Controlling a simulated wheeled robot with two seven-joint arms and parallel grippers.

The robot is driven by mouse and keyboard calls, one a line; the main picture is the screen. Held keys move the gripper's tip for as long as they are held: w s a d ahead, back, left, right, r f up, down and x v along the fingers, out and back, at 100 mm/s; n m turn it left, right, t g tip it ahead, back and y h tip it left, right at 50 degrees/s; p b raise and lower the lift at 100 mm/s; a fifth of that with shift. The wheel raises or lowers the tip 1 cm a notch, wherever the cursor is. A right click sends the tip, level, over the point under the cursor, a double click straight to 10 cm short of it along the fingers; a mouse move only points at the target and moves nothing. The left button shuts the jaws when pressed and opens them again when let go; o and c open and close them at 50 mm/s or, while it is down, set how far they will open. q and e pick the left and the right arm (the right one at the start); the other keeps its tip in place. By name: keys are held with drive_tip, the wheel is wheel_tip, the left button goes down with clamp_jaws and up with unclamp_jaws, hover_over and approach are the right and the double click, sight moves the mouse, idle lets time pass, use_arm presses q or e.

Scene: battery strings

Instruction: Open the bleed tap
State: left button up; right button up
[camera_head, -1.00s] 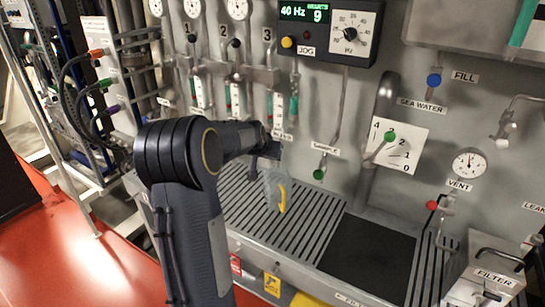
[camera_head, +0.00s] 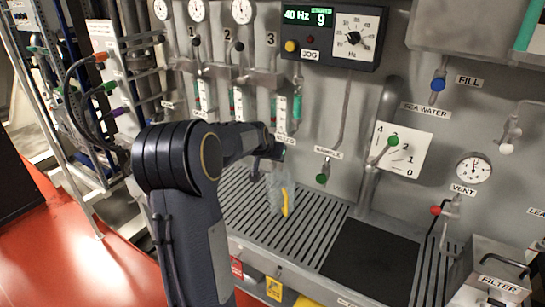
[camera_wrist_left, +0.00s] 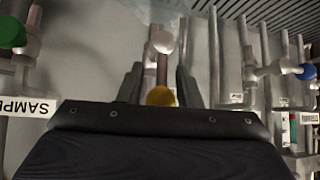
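My left gripper (camera_head: 266,168) is at the panel below the third gauge column, by a small label that seems to read BLEED (camera_head: 287,139). In the left wrist view the gripper (camera_wrist_left: 159,84) has its two fingers apart. A yellow knob (camera_wrist_left: 160,97) sits between them, with slight gaps, so I cannot tell whether they touch it. Behind it is a pipe with a pale round knob (camera_wrist_left: 161,42). In the head view a yellow piece (camera_head: 285,202) shows below the gripper, against a blurry translucent shape. The tap itself is mostly hidden by my gripper there. My right gripper is not in view.
A green sample tap (camera_head: 321,179) is just right of the gripper. Further right are a lever with a green knob (camera_head: 392,140) on a dial, a blue fill tap (camera_head: 438,84) and a red vent tap (camera_head: 435,210). A slotted tray (camera_head: 240,205) lies below.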

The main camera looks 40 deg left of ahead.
use_arm(q)
drive_tip(key=v, duration=0.7)
drive_tip(key=shift+b, duration=0.35)
